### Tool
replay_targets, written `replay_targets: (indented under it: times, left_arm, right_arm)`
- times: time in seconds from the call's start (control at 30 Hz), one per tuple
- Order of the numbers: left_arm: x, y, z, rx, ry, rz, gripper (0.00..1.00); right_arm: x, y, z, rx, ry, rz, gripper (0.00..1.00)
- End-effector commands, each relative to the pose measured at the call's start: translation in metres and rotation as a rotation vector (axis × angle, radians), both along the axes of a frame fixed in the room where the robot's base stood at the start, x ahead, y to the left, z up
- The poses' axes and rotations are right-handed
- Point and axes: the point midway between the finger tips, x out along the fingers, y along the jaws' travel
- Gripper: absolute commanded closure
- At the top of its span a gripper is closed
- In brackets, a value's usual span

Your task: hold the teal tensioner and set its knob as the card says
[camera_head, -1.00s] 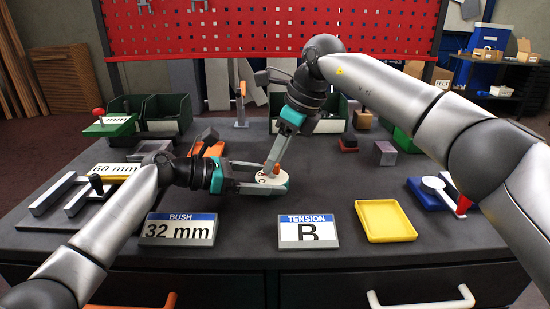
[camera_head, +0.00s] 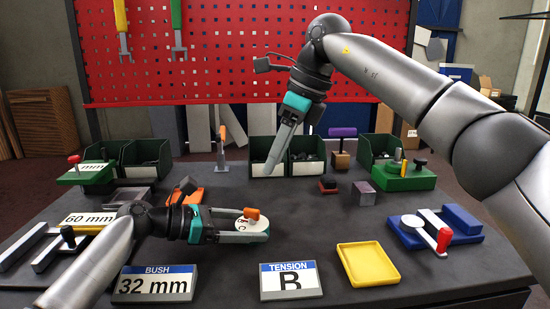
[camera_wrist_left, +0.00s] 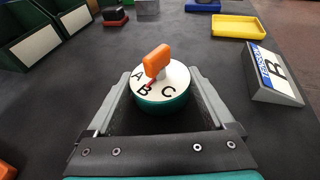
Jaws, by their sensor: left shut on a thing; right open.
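The teal tensioner (camera_head: 262,236) has a white dial lettered A, B and C and an orange knob (camera_head: 251,214) on top. My left gripper (camera_head: 252,233) is shut around its sides, just above the table or on it; I cannot tell which. In the left wrist view the tensioner (camera_wrist_left: 160,104) sits between the jaws, and the knob (camera_wrist_left: 157,60) has a red pointer with its tip by the B. The tension card (camera_head: 291,281) reads B. My right gripper (camera_head: 274,163) is open and empty, raised above and behind the tensioner, apart from the knob.
The bush card (camera_head: 155,285) reads 32 mm. A yellow tray (camera_head: 367,264) lies front right, with a blue fixture (camera_head: 440,225) with a red handle beyond it. Green bins (camera_head: 268,160) stand at the back before the red pegboard.

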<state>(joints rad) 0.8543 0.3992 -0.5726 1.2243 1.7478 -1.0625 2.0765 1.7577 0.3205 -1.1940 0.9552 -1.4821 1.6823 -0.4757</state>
Motion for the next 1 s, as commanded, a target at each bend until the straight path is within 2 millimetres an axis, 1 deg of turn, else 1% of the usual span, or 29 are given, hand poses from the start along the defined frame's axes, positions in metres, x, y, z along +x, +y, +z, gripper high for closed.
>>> replay_targets:
  times: [0.07, 0.1, 0.2, 0.43, 0.57, 0.67, 0.9, 1.0]
  left_arm:
    - [0.000, -0.001, 0.000, 0.000, 0.001, -0.002, 0.44]
    - [0.000, -0.001, 0.000, 0.000, 0.001, -0.002, 0.10]
    - [0.000, -0.001, 0.000, 0.000, 0.001, -0.002, 0.00]
    - [0.000, 0.000, 0.000, 0.000, 0.000, -0.001, 0.00]
    - [-0.002, 0.009, 0.002, 0.001, 0.001, 0.001, 0.00]
    - [-0.007, 0.024, 0.006, 0.002, 0.001, 0.003, 0.00]
    - [-0.022, 0.071, 0.022, 0.002, 0.000, 0.002, 0.00]
    - [-0.027, 0.087, 0.027, 0.002, 0.000, 0.001, 0.00]
  right_arm:
    - [0.000, 0.000, 0.000, 0.000, 0.000, 0.000, 0.55]
    - [0.000, 0.000, 0.000, 0.000, 0.000, 0.000, 0.55]
    - [0.000, 0.000, -0.001, 0.000, 0.000, 0.000, 0.55]
    - [0.000, 0.000, -0.001, 0.000, 0.000, 0.000, 0.55]
    - [0.000, 0.000, -0.001, 0.000, 0.000, 0.000, 0.55]
    - [0.000, 0.000, -0.001, 0.000, 0.000, 0.000, 0.55]
    - [0.000, 0.000, -0.001, 0.000, 0.000, 0.000, 0.55]
    - [0.000, 0.000, -0.001, 0.000, 0.000, 0.000, 0.55]
